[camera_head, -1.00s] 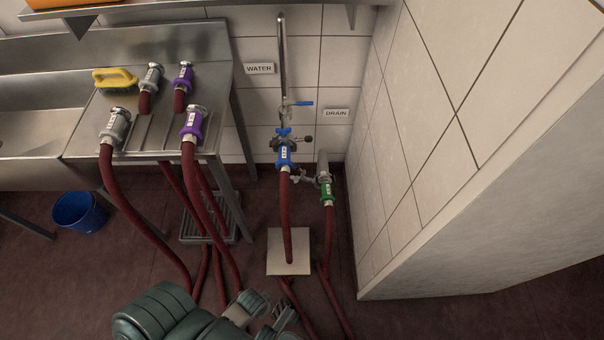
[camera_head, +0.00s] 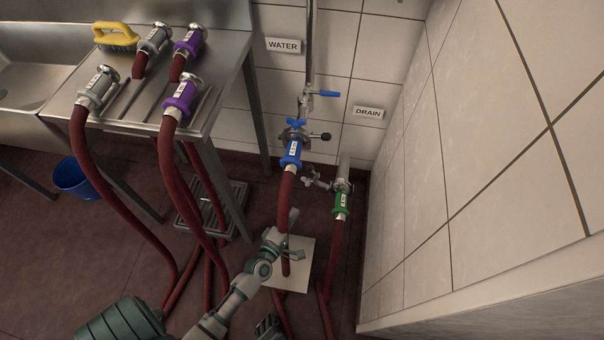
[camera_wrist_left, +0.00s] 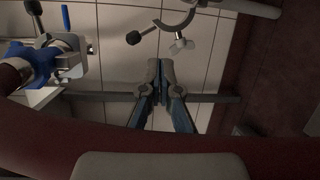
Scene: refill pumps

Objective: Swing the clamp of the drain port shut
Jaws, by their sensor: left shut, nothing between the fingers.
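The drain port (camera_head: 343,177) is the grey pipe by the wall below the DRAIN sign, with a green-collared hose coupling (camera_head: 341,201) at its end. Its clamp (camera_head: 317,183) sticks out to the left of the pipe. In the wrist view the clamp (camera_wrist_left: 181,22) shows as an open, curved half-ring with a black knob and a wing nut. My left gripper (camera_head: 290,233) is in front of the water hose and lower left of the drain port. Its fingertips (camera_wrist_left: 160,68) are together, empty, and apart from the clamp. Dark fingers (camera_head: 270,328) at the bottom edge appear to be my right gripper.
The blue water coupling (camera_head: 291,152) and its red hose stand left of the drain. Several capped hoses rest on the steel bench (camera_head: 228,75) at left. A pale floor plate (camera_head: 300,270) lies below. The tiled wall (camera_head: 440,190) closes in at right.

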